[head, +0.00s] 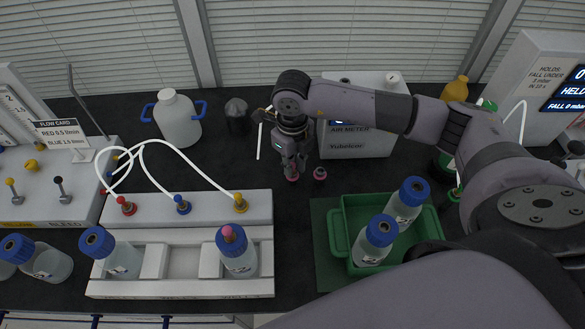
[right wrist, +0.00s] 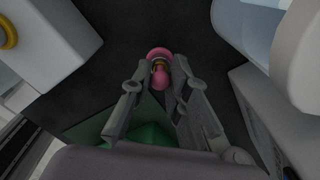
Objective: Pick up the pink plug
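In the head view my right gripper (head: 291,172) points down at the black bench, its fingertips low around a pink plug (head: 292,178). In the right wrist view this pink plug (right wrist: 160,77), with a gold collar and a wider pink end, lies between the two fingertips (right wrist: 162,68). Whether the fingers press on it is not clear. A second pink plug (head: 320,173) stands on the bench just right of the gripper. Another pink piece (head: 228,232) sits on the blue cap of a bottle in the white rack. My left gripper is not in view.
The air meter box (head: 358,143) stands close behind and right of the gripper. A green crate (head: 341,222) with two blue-capped bottles is in front right. The white manifold (head: 210,208) with tubes is left. A white jug (head: 178,122) and a dark flask (head: 236,115) stand behind.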

